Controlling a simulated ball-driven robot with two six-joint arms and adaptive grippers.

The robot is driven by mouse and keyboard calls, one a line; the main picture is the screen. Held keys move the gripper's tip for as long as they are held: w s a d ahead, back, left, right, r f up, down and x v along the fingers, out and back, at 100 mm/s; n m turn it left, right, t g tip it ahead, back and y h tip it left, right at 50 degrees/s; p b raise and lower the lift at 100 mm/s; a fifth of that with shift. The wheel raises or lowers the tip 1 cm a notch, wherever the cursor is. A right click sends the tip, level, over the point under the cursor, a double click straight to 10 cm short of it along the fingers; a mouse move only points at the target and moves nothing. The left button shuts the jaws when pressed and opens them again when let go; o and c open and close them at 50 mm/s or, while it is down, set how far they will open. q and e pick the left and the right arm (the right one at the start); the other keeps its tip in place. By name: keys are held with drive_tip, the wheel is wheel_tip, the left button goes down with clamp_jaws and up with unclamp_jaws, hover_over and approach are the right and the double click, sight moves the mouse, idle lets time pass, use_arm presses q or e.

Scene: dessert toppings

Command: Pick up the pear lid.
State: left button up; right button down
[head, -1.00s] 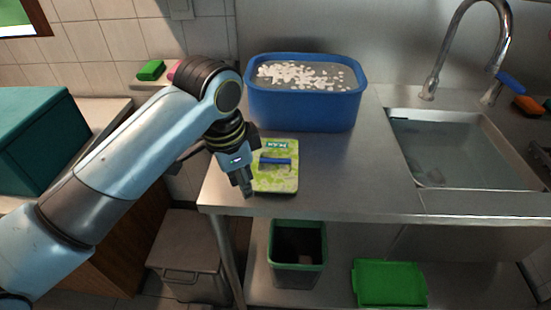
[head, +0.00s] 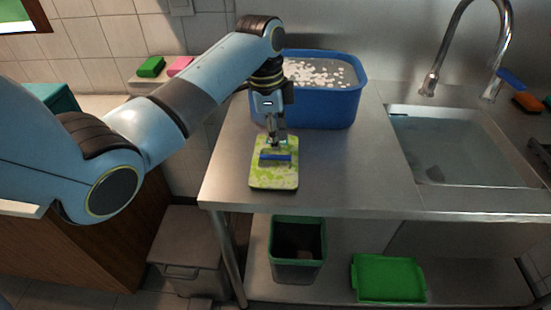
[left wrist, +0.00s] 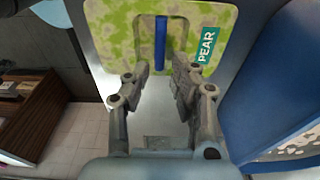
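The pear lid (head: 273,176) is a flat yellow-green patterned board with a blue bar handle (head: 275,157). It lies on the steel counter near its front left edge. In the left wrist view the lid (left wrist: 115,25) shows a teal "PEAR" label, and its handle (left wrist: 160,45) points between my fingers. My left gripper (head: 276,143) is over the far part of the lid, just behind the handle. Its fingers (left wrist: 160,72) are apart with nothing between them; whether they touch the lid is unclear. My right gripper is not in view.
A blue tub (head: 330,105) with white pieces stands right behind the lid. A sink (head: 455,190) with a tap is at the right. A green bin (head: 298,272) and green tray (head: 388,278) are on the lower shelf. The counter right of the lid is clear.

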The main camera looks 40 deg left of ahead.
sight(275, 155)
use_arm(q)
drive_tip(key=f, duration=0.4)
drive_tip(key=shift+s+a, duration=0.15)
drive_tip(key=shift+a, duration=0.05)
drive_tip(key=shift+d+f, duration=0.1)
drive_tip(key=shift+f, duration=0.4)
clamp_jaws()
